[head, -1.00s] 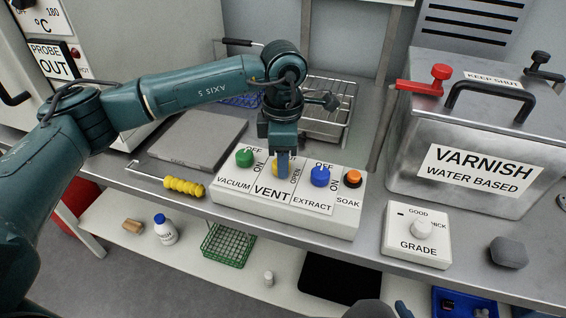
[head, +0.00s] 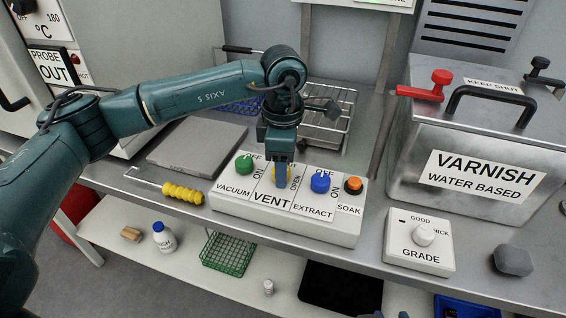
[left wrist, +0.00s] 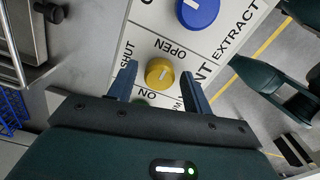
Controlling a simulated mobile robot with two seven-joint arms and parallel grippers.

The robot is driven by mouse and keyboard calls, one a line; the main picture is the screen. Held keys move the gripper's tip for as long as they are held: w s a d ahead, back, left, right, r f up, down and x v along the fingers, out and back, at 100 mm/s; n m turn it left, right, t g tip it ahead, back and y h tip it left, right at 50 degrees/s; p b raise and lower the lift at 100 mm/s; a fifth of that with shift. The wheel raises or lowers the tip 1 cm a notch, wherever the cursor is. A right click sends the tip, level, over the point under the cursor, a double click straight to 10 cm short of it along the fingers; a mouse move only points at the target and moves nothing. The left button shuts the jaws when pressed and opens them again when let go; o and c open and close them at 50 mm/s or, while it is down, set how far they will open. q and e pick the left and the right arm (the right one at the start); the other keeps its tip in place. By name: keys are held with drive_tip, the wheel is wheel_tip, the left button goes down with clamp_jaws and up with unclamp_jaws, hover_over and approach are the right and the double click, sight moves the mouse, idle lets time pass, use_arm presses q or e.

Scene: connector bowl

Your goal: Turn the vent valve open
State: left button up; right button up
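The vent valve is a round yellow knob (left wrist: 159,72) on a white control panel (head: 330,233), above the VENT label (head: 272,201). In the left wrist view SHUT and OPEN are printed beside it, and a pale mark slants across its top. My left gripper (head: 282,178) points down over it and hides most of the knob in the head view. In the left wrist view its two fingers (left wrist: 160,86) stand open on either side of the knob, with a gap at each side. My right gripper shows at most as dark bits at the head view's bottom edge; its fingers are unclear.
A green knob (head: 244,161), a blue knob (head: 320,182) and an orange button (head: 353,185) share the panel. A yellow-handled hook (head: 183,193) lies left of it. The GRADE box (head: 420,255) and varnish tank (head: 408,150) stand to the right.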

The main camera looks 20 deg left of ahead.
use_arm(q)
drive_tip(key=shift+o, duration=0.3)
wheel_tip(320, 180, up, 13)
idle(0.5)
